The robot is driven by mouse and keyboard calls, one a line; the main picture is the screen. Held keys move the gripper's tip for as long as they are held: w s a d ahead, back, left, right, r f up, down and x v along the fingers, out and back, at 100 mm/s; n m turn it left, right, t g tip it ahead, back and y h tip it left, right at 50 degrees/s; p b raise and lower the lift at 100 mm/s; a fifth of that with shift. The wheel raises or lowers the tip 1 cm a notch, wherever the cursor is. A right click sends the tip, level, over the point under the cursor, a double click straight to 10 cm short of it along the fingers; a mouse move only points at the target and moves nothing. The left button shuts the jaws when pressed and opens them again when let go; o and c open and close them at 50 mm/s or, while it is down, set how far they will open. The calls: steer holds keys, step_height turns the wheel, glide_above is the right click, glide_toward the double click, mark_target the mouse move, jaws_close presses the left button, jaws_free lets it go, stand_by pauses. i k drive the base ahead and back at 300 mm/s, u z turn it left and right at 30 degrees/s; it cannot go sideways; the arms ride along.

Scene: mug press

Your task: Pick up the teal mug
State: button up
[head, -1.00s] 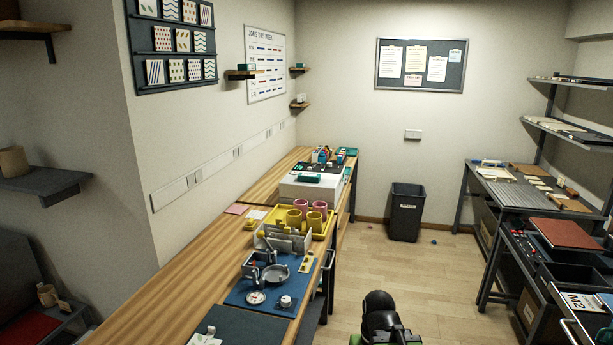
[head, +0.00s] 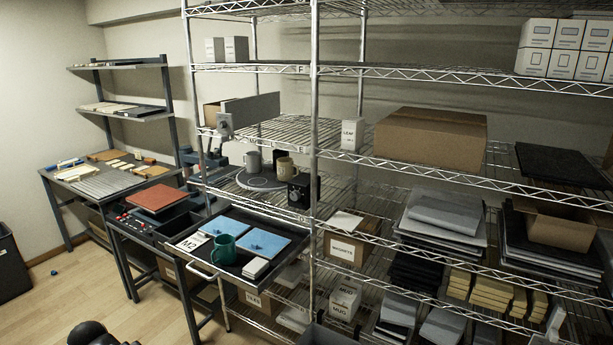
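The teal mug (head: 224,249) stands upright on a dark pull-out tray (head: 209,272) that juts from the wire shelving, left of the picture's middle. It stands in front of two blue sheets and beside a small stack of white squares (head: 255,268). A black rounded part of my arm shows at the bottom left edge, well below and left of the mug. I cannot make out my gripper's fingers.
Wire shelving (head: 314,130) fills the middle and right, with boxes and stacked boards. A grey and a cream mug (head: 285,167) stand on the shelf behind. A dark bench with a red-brown board (head: 161,198) stands left of the tray.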

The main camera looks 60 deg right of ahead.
mark_target(223, 252)
steer(key=z, duration=4.4)
steer(key=i, duration=0.1)
steer(key=u, duration=3.15)
steer(key=k, duration=0.85)
steer(key=u, duration=0.2)
steer(key=i, duration=0.85)
steer(key=z, duration=0.05)
